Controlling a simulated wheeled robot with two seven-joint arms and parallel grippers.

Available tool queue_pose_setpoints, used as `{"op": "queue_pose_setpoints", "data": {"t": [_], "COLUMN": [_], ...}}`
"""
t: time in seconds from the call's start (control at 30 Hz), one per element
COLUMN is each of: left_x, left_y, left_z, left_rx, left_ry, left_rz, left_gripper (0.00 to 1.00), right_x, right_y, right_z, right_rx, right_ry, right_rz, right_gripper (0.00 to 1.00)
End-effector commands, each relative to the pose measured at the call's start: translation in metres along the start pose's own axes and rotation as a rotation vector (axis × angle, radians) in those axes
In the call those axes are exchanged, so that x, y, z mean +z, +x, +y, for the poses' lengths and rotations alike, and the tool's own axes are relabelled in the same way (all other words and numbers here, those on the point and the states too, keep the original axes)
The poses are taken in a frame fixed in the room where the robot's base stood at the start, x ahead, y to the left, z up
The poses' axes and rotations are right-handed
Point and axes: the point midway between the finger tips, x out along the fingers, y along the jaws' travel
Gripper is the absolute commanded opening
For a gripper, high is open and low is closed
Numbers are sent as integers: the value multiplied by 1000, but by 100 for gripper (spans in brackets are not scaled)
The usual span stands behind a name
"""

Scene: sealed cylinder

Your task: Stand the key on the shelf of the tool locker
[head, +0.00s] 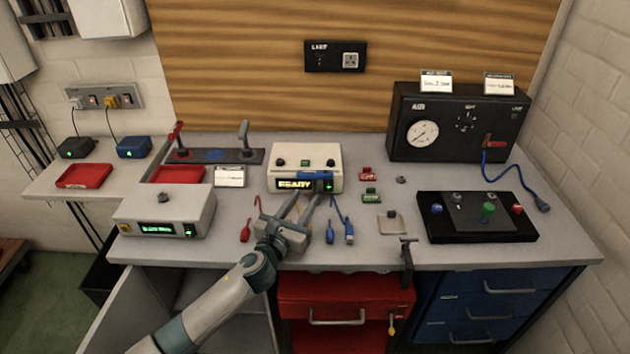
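My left gripper (309,190) reaches over the bench toward the front of a cream box with a lit READY display. Its two fingers show apart, with a small blue piece (315,175) just beyond the tips in the picture. I cannot tell whether they touch it. A small yellow piece (391,328), perhaps the key, is at the right of the red cabinet (345,290) below the bench. I cannot make out its shape clearly. A grey cabinet with an open door (140,310) is at the lower left. I cannot tell which cabinet is the tool locker. My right gripper is not in view.
The cream READY box (280,157) stands mid-bench. A grey box (165,211) is to the left, a black gauge panel (455,120) and control pad (476,222) to the right. Blue and red cables lie near the gripper. A dark clamp (407,258) sits at the front edge.

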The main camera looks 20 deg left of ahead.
Motion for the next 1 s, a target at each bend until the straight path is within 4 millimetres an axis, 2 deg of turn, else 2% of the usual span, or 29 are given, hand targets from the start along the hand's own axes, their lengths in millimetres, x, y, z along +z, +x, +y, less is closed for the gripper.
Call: {"op": "queue_pose_setpoints", "data": {"t": [0.4,0.97,1.0], "left_x": [2,0,0], "left_y": [48,53,53], "left_z": [0,0,0], "left_rx": [0,0,0], "left_ry": [-1,0,0], "left_rz": [-1,0,0], "left_gripper": [33,33,29], "right_x": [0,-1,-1], "right_y": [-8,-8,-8], "right_z": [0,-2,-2], "right_rx": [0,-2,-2], "right_ry": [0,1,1], "right_rz": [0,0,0], "right_gripper": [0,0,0]}}
